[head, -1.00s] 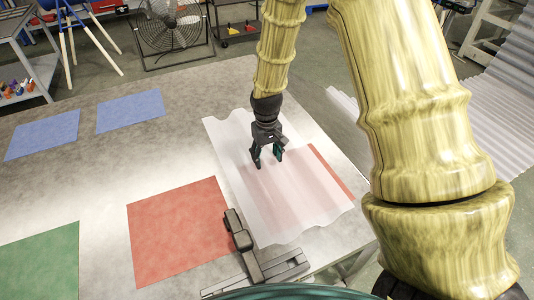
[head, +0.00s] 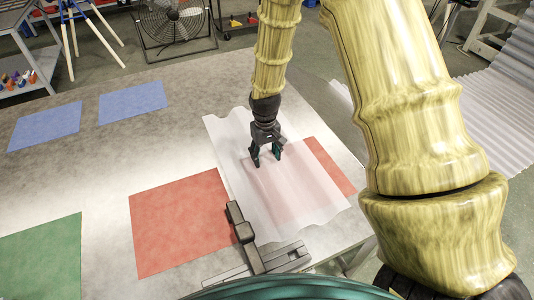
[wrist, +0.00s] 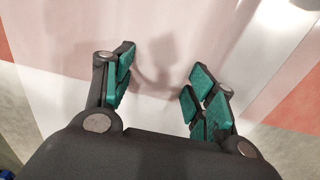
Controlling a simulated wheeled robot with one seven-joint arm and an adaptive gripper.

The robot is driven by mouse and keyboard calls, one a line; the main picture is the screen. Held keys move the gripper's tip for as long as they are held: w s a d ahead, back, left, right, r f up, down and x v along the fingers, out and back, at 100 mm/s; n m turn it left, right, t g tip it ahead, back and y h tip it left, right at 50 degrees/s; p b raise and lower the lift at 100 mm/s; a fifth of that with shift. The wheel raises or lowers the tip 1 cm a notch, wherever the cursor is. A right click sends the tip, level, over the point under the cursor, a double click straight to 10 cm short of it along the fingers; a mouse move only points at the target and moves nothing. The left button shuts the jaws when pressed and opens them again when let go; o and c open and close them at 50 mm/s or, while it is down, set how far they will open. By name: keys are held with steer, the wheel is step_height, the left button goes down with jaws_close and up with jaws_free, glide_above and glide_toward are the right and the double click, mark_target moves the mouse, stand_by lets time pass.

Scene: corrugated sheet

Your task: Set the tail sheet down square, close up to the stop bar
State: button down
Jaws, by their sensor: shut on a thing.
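The tail sheet (head: 235,140) is a translucent white, wavy sheet at the table's right side in the head view. It covers part of a red patch (head: 325,160) and reaches the edge of the left red square. My gripper (head: 267,161) is shut on the sheet near its middle, from above. In the wrist view, the green finger pads (wrist: 160,90) stand apart with the pale sheet (wrist: 155,45) below; the pinched part is not clear. A dark bar (head: 241,230), apparently the stop bar, stands at the sheet's near left edge. Whether they touch is unclear.
A red square (head: 175,225), a green square (head: 40,255) and two blue patches (head: 132,102) (head: 45,128) lie flat on the metal table (head: 110,165). A dark slotted base (head: 285,258) lies at the front edge. Corrugated sheets (head: 500,95) lie beyond the right side.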

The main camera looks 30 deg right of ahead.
stand_by(0.3)
steer(key=shift+c, duration=2.1)
jaws_free()
step_height(320, 180, up, 12)
